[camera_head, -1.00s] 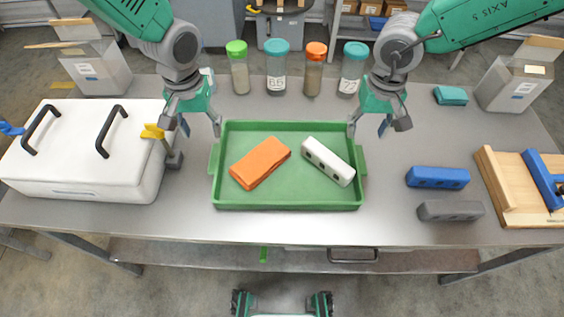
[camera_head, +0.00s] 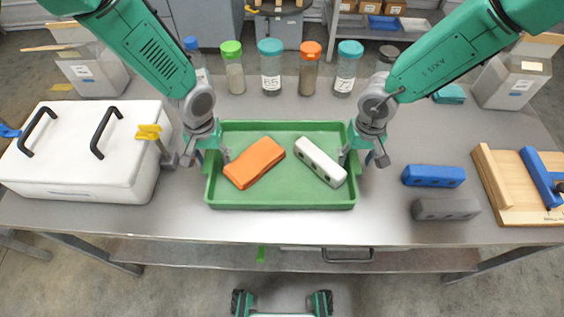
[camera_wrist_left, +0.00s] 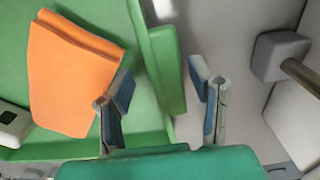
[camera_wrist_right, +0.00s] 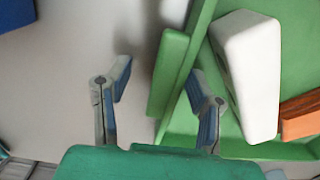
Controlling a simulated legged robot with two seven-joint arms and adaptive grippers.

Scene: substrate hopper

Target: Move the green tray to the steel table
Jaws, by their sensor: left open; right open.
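The green tray (camera_head: 282,204) lies flat on a grey metal table (camera_head: 410,225). It holds an orange block (camera_head: 254,163) and a white block with dark holes (camera_head: 320,161). My left gripper (camera_head: 208,155) is open at the tray's left side, one finger inside and one outside. In the left wrist view, the tray's side handle (camera_wrist_left: 167,70) lies between the open fingers (camera_wrist_left: 160,82). My right gripper (camera_head: 363,157) is open at the right side in the same way. In the right wrist view, the handle (camera_wrist_right: 168,72) lies between its open fingers (camera_wrist_right: 160,80). Contact cannot be told.
A white lidded box (camera_head: 85,180) stands left of the tray, with a yellow-handled clamp part (camera_head: 150,132) close to my left gripper. Several jars (camera_head: 271,75) stand behind the tray. Blue (camera_head: 433,176) and grey (camera_head: 444,210) blocks and a wooden fixture (camera_head: 495,190) are to the right.

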